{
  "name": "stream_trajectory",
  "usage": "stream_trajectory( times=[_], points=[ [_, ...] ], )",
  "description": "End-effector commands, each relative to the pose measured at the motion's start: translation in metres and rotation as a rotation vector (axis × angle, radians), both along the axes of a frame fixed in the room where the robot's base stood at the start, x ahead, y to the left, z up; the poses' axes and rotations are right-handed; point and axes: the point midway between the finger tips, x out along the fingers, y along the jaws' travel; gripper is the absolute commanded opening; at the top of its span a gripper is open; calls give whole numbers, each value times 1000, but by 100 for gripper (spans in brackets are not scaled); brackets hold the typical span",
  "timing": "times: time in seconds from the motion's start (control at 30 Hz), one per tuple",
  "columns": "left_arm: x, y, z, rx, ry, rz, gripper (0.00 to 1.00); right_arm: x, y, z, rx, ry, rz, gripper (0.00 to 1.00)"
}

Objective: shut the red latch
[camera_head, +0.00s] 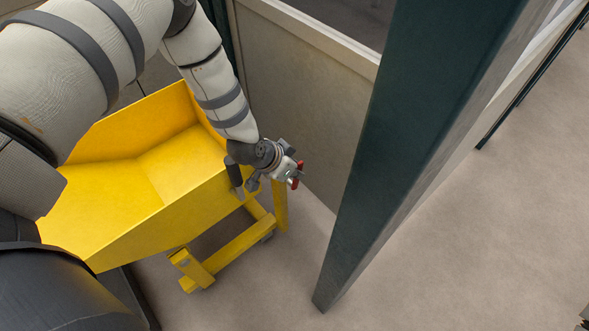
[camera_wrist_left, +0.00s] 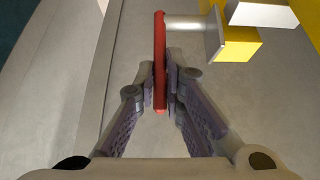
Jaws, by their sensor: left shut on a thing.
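The red latch (camera_head: 297,174) shows as a small red piece at the right corner of the yellow cart, at my left gripper (camera_head: 290,172). In the left wrist view the latch (camera_wrist_left: 160,55) is a long, thin red bar with a metal pin running from it to a plate on a yellow part. The fingers of my left gripper (camera_wrist_left: 167,82) are closed on both sides of the bar near its lower end. In the head view the gripper hides much of the latch. My right gripper is in neither view.
The yellow cart (camera_head: 165,222) with an open bin stands at the left. A dark green post (camera_head: 420,120) rises to the right of the gripper. A beige panel (camera_head: 300,100) stands behind. The floor (camera_head: 470,240) to the right is clear.

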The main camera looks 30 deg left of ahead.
Motion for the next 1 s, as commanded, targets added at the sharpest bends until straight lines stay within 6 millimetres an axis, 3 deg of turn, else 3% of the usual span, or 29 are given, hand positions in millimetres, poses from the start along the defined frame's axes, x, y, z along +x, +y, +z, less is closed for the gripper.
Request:
stream_trajectory(
  times=[0.07,0.1,0.17,0.2,0.53,0.8,1.0],
  points=[
    [-2,-1,-2,-1,7,-2,0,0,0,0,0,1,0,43],
    [-2,-1,-2,-1,7,-2,14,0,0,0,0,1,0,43],
    [-3,-1,-2,-1,7,-2,28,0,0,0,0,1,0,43],
    [-2,-1,-2,-1,7,-2,30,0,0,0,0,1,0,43],
    [-3,1,5,0,1,-1,30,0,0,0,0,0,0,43],
    [-36,12,65,0,0,-1,30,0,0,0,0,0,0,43],
    [-56,18,96,0,2,-2,30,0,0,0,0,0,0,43]
  ],
)
